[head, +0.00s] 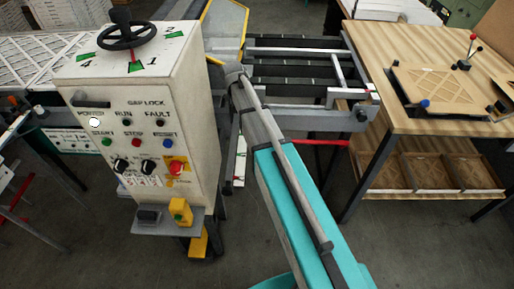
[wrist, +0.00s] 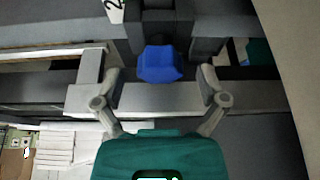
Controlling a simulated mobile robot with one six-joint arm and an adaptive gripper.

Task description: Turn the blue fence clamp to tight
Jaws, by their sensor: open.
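The blue fence clamp (wrist: 160,65) shows in the wrist view as a blue knob, just above the picture's middle, by a grey metal bar (wrist: 165,98). My gripper (wrist: 161,80) is open, with one finger to the left of the knob and one to the right. There is a clear gap on both sides, and neither finger touches it. I cannot tell whether the fingertips reach down to the knob's depth. In the head view my arm runs up toward the conveyor, and I cannot make out the gripper or this clamp there.
A white control cabinet (head: 145,105) with a black handwheel (head: 127,37) stands close left of my arm. The conveyor (head: 300,101) lies behind, beside a yellow-edged guard (head: 224,25). A wooden bench (head: 450,125) at right carries a framed filter and another blue knob (head: 425,104).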

